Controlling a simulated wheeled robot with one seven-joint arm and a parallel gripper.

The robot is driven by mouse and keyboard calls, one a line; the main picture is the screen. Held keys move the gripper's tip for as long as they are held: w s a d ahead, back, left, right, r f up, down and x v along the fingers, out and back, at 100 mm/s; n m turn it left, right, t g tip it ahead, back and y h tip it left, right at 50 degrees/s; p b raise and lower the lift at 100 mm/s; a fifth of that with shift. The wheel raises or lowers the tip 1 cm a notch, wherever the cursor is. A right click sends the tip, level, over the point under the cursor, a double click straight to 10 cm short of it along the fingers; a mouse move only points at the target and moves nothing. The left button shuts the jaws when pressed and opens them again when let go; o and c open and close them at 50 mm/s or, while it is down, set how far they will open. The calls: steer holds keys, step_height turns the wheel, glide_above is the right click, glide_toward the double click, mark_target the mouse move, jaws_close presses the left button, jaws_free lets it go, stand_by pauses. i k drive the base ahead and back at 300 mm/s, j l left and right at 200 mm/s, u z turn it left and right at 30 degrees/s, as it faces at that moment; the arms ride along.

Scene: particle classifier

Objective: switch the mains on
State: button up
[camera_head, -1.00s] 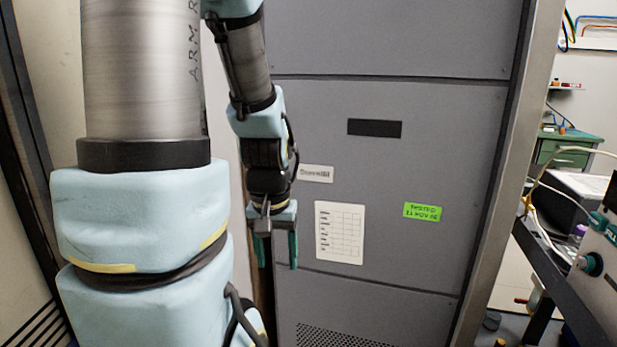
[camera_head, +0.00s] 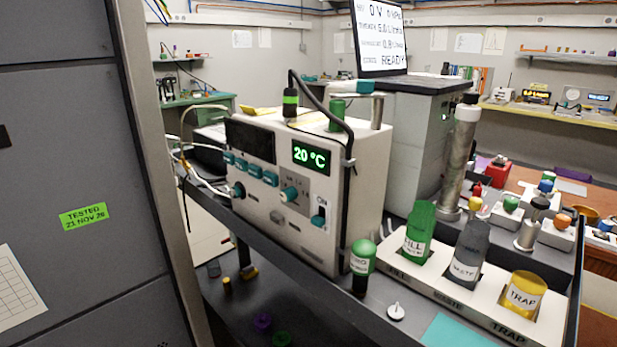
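A cream instrument box (camera_head: 283,220) stands on a dark bench in the middle of the head view. Its front carries a green display (camera_head: 311,157) reading 20 °C, a dark panel (camera_head: 250,141), a row of teal buttons and a teal knob (camera_head: 290,194). A small teal switch (camera_head: 318,217) sits at the lower right of the front, under lettering that seems to read ON. I cannot tell for sure whether this is the mains switch or which way it is set. My gripper and arm are out of view.
A grey cabinet (camera_head: 75,130) with a metal edge fills the left side. Behind stands a screen (camera_head: 378,36) showing READY. Cables loop left of the box.

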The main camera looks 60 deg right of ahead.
mark_target(317, 221)
steer(key=k+l, duration=0.2)
steer(key=k, duration=0.3)
steer(key=k+l+u, duration=0.1)
steer(key=k, duration=0.35)
steer(key=l, duration=0.1)
